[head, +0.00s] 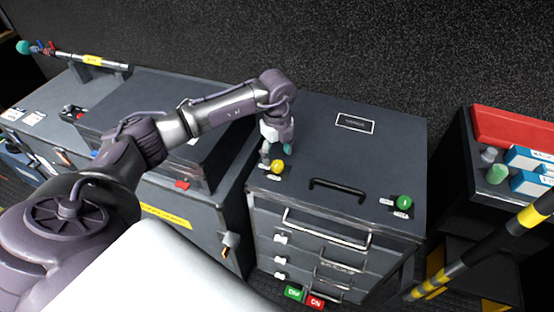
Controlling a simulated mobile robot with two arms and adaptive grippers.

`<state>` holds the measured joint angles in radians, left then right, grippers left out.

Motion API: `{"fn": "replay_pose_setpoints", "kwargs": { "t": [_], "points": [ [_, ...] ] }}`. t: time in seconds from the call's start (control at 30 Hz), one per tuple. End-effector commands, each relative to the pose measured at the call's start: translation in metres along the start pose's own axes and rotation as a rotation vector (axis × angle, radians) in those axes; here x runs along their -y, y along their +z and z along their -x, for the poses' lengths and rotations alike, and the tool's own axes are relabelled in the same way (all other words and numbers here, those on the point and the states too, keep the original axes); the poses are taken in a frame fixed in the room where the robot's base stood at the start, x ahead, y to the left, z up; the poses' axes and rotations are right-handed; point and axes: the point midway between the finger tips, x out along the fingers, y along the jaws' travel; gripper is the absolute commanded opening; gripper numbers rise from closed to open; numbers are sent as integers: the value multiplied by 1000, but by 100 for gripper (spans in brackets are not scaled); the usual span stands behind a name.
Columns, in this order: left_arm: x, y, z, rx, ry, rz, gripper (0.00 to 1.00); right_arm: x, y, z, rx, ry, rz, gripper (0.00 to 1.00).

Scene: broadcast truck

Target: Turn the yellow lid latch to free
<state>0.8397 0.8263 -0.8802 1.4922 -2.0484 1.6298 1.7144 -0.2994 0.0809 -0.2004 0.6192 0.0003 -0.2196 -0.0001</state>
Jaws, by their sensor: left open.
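The yellow lid latch (277,166) is a small round knob at the front left of the dark drawer cabinet's lid (325,145). A small label sits in front of it. My left gripper (273,158) reaches down from above, just behind and beside the latch. It is open, and its fingers look close to the knob; I cannot tell whether they touch it. The gripper partly hides the lid surface behind the latch. My right gripper is out of view.
A black bar handle (338,189) and a green knob (404,201) are on the same lid, to the right. Drawers with handles (327,227) are below. A striped yellow-black pole (485,247) crosses the right side. A red box (514,128) stands at right.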

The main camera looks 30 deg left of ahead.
Motion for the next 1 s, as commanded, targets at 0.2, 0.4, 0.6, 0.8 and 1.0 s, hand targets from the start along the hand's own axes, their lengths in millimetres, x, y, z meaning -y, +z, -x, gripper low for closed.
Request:
{"fn": "replay_pose_setpoints", "kwargs": {
  "t": [0.2, 0.4, 0.6, 0.8, 1.0],
  "points": [
    [1, 1, 49, 3, -4, 0, 64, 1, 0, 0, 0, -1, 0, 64],
    [1, 0, 77, 2, -3, -1, 64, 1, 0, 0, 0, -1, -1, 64],
    [0, 0, 86, 0, 0, -1, 64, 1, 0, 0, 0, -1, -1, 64],
    [0, 0, 86, 1, 0, 0, 64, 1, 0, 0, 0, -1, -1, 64],
    [0, 0, 85, 1, 0, 0, 64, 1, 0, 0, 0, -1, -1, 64]
  ]
}}
